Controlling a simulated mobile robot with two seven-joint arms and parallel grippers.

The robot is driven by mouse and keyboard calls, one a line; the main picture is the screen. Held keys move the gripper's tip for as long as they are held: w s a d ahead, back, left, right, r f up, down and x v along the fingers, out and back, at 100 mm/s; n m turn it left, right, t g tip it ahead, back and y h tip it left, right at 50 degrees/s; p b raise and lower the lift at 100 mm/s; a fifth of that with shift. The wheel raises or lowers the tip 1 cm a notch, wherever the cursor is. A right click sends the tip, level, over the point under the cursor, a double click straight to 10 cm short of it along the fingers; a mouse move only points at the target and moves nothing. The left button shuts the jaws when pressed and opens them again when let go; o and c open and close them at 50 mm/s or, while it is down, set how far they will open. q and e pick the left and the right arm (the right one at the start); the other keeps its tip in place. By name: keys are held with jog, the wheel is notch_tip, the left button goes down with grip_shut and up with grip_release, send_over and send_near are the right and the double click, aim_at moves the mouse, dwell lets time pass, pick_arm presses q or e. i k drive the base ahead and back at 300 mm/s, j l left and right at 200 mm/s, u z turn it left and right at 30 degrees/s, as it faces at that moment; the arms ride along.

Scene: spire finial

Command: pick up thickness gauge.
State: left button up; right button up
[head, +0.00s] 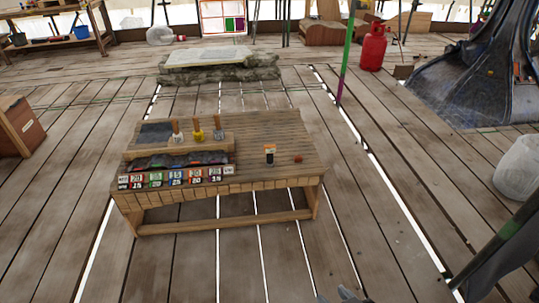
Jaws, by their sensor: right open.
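A small upright object (270,154) with a dark body, a pale band and an orange-brown top stands on the right half of the low wooden table (300,180). It may be the thickness gauge, but it is too small to tell for sure. A small reddish-brown piece (298,158) lies to its right. My right gripper (346,294) shows only as grey tips at the bottom edge, well in front of the table and apart from everything on it. It is open. My left gripper is out of view.
A rack with several wooden-handled tools (197,134) stands on the table's left half, behind a row of numbered coloured cards (176,178). Plank floor is clear around the table. A stone slab (220,58) lies behind; a red gas bottle (373,47) stands back right.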

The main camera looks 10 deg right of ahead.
aim_at(270, 149)
jog(key=i+l+u, duration=0.2)
jog(key=i+l, duration=0.15)
jog(key=i, duration=0.4)
jog(key=i+l+u, duration=0.15)
jog(key=i+l, duration=0.3)
jog(key=i, duration=0.3)
jog(key=i+l+u, duration=0.2)
jog(key=i+l, duration=0.35)
jog(key=i, duration=0.15)
